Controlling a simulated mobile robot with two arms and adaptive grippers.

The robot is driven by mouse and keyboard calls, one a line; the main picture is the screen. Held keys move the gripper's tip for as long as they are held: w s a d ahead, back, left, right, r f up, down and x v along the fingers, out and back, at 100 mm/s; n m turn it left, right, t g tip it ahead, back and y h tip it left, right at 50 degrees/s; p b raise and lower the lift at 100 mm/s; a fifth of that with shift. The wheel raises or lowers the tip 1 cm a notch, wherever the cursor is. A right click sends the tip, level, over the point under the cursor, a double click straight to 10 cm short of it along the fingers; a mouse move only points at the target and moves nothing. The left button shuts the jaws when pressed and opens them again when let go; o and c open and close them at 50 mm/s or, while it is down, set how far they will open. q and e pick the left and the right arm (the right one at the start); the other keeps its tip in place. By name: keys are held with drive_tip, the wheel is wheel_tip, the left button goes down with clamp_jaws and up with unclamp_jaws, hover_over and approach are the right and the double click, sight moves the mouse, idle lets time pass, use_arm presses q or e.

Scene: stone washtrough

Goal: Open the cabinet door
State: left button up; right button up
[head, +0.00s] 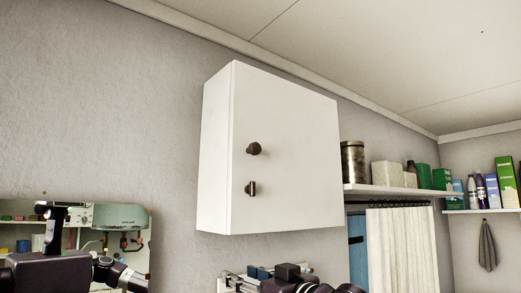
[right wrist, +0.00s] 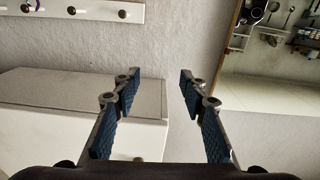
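The white wall cabinet (head: 290,170) hangs in the middle of the head view, its door shut. A round dark knob (head: 253,149) sits on the door's left part, and a smaller dark catch or handle (head: 250,188) sits below it. My right gripper (head: 250,274) is below the cabinet at the bottom edge, apart from it. In the right wrist view my right gripper (right wrist: 159,80) has its blue-padded fingers apart with nothing between them. The cabinet (right wrist: 90,130) fills the left there, partly hidden by a finger. My left gripper cannot be made out.
A mirror (head: 135,222) is on the wall at lower left, with dark robot parts before it or reflected in it. A shelf (head: 395,190) with a tin and boxes adjoins on the right. A peg rail (right wrist: 75,9) and the mirror's edge (right wrist: 232,60) show in the wrist view.

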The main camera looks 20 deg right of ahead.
drive_tip(key=shift+t+y, duration=0.3)
drive_tip(key=shift+t, duration=0.5)
drive_tip(key=r, duration=0.4)
drive_tip(key=s+d+r, duration=0.1)
drive_tip(key=r, duration=0.3)
drive_tip(key=s+d+r, duration=0.1)
drive_tip(key=r, duration=0.3)
drive_tip(key=shift+s+d, duration=0.25)
drive_tip(key=t+y, duration=0.1)
drive_tip(key=t, duration=0.1)
approach(257, 148)
drive_tip(key=p+x, duration=0.4)
drive_tip(key=x, duration=0.3)
drive_tip(key=shift+w+r, duration=0.1)
drive_tip(key=shift+r, duration=0.15)
drive_tip(key=shift+w+a+r+p, duration=0.1)
drive_tip(key=shift+w+a+p, duration=0.1)
drive_tip(key=shift+w+p, duration=0.35)
drive_tip(key=shift+c, duration=0.4)
clamp_jaws()
